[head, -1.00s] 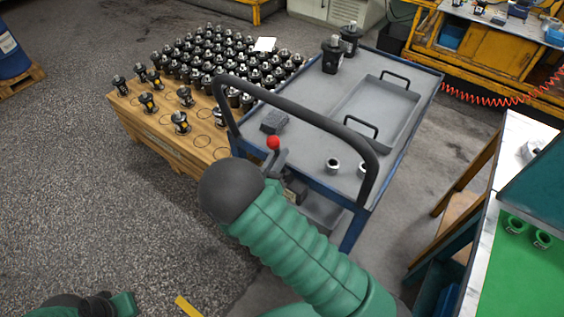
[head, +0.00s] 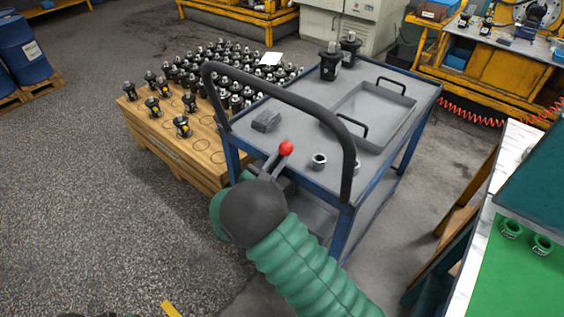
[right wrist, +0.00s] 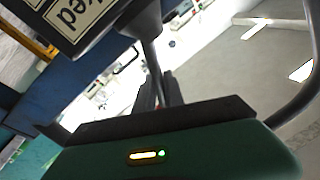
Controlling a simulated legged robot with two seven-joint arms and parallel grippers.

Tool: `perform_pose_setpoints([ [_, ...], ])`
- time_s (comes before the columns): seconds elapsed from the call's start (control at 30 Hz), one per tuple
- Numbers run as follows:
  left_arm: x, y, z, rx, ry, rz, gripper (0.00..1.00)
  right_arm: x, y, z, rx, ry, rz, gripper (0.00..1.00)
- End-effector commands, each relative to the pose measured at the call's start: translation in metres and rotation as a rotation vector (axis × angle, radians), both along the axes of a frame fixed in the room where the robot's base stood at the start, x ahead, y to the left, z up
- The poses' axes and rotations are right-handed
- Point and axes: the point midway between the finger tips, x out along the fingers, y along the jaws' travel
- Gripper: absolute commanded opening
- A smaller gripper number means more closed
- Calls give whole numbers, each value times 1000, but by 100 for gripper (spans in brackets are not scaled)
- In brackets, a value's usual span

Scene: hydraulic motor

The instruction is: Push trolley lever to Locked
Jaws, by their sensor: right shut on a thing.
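The trolley lever (head: 286,148) has a red ball knob and sits at the near end of the blue trolley (head: 236,160), below its dark push handle (head: 300,104). My right gripper (head: 273,166) is at the lever, just below the knob, and my dark wrist hides the lever's base. In the right wrist view the gripper's fingers (right wrist: 158,92) are closed around the grey lever shaft (right wrist: 147,30). My left gripper is out of view.
The trolley top holds dark motors (head: 329,66), a grey block (head: 266,121), metal rings (head: 319,160) and a tray (head: 372,112). A wooden pallet (head: 170,144) with many black parts stands left of it. A green-topped bench (head: 520,270) is at the right.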

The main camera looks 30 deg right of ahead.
Motion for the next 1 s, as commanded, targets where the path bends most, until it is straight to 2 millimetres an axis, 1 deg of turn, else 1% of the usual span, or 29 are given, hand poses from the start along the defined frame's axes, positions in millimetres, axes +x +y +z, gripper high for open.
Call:
perform_pose_setpoints([
  [0.03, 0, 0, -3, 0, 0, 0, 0, 0, 0, -3, 5, -7, 0, 0],
  [0.1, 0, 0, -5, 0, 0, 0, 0, 1, 1, -3, 10, -18, 0, 0],
  [0.57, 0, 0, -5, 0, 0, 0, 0, 1, 1, -4, 17, -30, -1, 0],
  [0.6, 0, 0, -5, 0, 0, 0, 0, 0, 1, -4, 17, -30, -1, 15],
  [0.77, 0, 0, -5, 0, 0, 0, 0, 1, 1, -3, 16, -31, -1, 35],
  [1.0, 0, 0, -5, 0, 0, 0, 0, 1, 1, -2, 15, -33, 0, 35],
])
